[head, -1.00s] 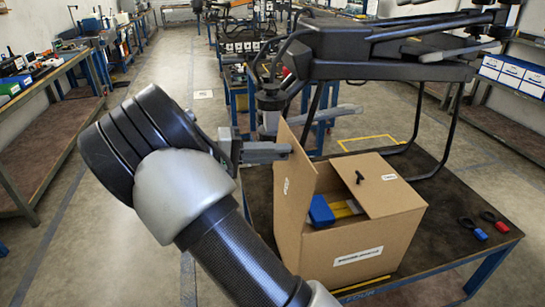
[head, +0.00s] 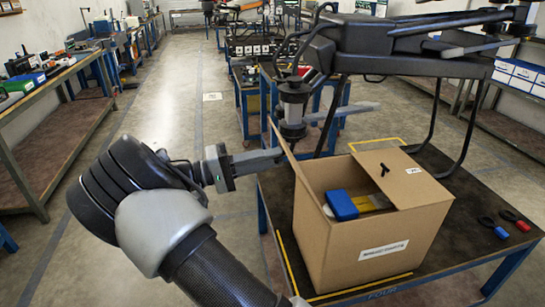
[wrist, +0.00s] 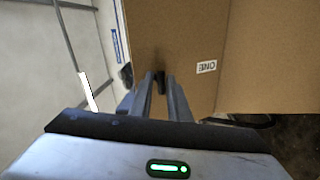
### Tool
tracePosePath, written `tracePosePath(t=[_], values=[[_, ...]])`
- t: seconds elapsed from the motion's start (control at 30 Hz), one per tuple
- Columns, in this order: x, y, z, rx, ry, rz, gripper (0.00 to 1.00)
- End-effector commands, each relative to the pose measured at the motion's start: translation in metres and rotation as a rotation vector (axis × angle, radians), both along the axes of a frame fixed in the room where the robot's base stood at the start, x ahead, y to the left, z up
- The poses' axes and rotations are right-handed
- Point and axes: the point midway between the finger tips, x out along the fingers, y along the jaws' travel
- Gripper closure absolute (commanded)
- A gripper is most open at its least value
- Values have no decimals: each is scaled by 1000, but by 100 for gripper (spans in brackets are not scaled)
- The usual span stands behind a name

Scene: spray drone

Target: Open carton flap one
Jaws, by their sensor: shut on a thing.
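The cardboard carton (head: 365,250) stands on a dark-topped table. Its left flap (head: 283,143) is raised, seen nearly edge-on and leaning left. In the wrist view this flap (wrist: 185,35) bears a small "ONE" label (wrist: 206,67). My gripper (head: 281,155) reaches the flap from the left. In the wrist view my gripper (wrist: 160,82) is shut on the flap's small black tab (wrist: 160,78), mostly hidden between the fingers. The right flap (head: 400,180) lies over part of the opening, with its own black tab (head: 385,170).
Blue and red clips lie right on the table (head: 475,190). The floor at left is open.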

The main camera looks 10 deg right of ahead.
Motion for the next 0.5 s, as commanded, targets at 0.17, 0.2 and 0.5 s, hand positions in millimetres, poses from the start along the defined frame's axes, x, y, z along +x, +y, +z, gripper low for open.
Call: tracePosePath(t=[0.17, 0.2, 0.5], values=[[-2, -2, -14, 17, 11, -6, 100], [-2, -2, -14, 16, 12, -7, 100], [-3, -3, -16, 15, 16, -10, 100]])
